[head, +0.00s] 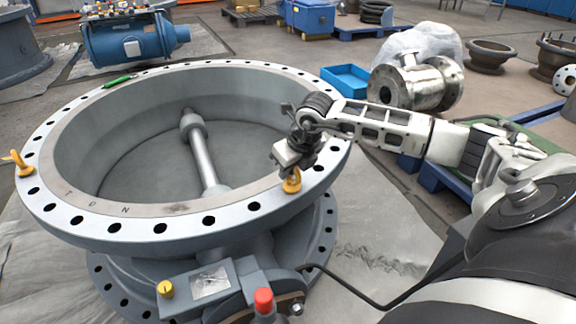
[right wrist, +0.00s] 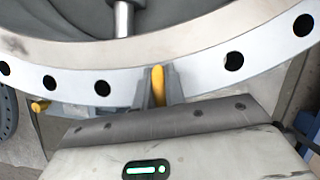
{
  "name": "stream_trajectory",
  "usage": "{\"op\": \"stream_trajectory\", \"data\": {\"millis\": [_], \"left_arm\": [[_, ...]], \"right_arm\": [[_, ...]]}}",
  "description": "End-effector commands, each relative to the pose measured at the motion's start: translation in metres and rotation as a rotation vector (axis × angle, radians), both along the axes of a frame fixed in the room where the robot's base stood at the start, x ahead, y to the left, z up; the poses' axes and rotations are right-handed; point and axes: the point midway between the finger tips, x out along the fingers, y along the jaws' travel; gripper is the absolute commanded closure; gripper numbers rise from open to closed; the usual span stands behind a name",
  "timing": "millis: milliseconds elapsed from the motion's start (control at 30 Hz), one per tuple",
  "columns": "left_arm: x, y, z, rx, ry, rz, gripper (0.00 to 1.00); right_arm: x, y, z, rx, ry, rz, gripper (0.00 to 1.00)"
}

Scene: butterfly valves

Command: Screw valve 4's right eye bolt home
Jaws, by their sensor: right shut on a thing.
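The large grey butterfly valve (head: 178,221) lies with its flange facing up in the head view. The yellow right eye bolt (head: 292,184) stands at the near right of its flange ring. My right gripper (head: 290,172) comes down over it and is shut on it. In the right wrist view the eye bolt (right wrist: 158,85) shows as a yellow strip between the grey fingers, in front of the flange (right wrist: 200,75). Its thread and seat are hidden. A second yellow eye bolt (head: 19,163) sits at the flange's left edge. My left gripper is not in view.
A green marker (head: 118,81) lies on the flange's far rim. A red-capped fitting (head: 264,301), a yellow knob (head: 166,289) and a black cable (head: 385,306) are at the valve's near side. A blue tray (head: 346,79) and metal pipe parts (head: 415,85) stand behind my right arm.

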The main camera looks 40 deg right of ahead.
Motion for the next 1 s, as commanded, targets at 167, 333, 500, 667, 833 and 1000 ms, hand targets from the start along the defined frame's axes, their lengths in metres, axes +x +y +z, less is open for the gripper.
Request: {"op": "stream_trajectory", "data": {"millis": [167,333,500,667,833,1000], "left_arm": [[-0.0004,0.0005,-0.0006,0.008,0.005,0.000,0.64],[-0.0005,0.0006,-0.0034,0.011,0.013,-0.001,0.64],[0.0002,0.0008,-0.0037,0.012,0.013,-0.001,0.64],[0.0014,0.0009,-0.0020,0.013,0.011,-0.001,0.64],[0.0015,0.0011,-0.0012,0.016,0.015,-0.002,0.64],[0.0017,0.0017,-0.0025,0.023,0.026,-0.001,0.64]], "right_arm": [[-0.0006,-0.0014,0.0002,0.000,0.003,-0.168,1.00],[-0.0007,-0.0028,0.0000,0.000,0.002,-0.330,1.00],[-0.0014,-0.0042,0.0000,0.000,0.002,-0.492,1.00],[-0.0025,-0.0056,-0.0002,0.000,0.004,-0.646,1.00],[-0.0034,-0.0063,0.0003,0.001,0.004,-0.807,1.00],[-0.0048,-0.0073,0.0005,0.001,0.004,-0.969,1.00]]}}
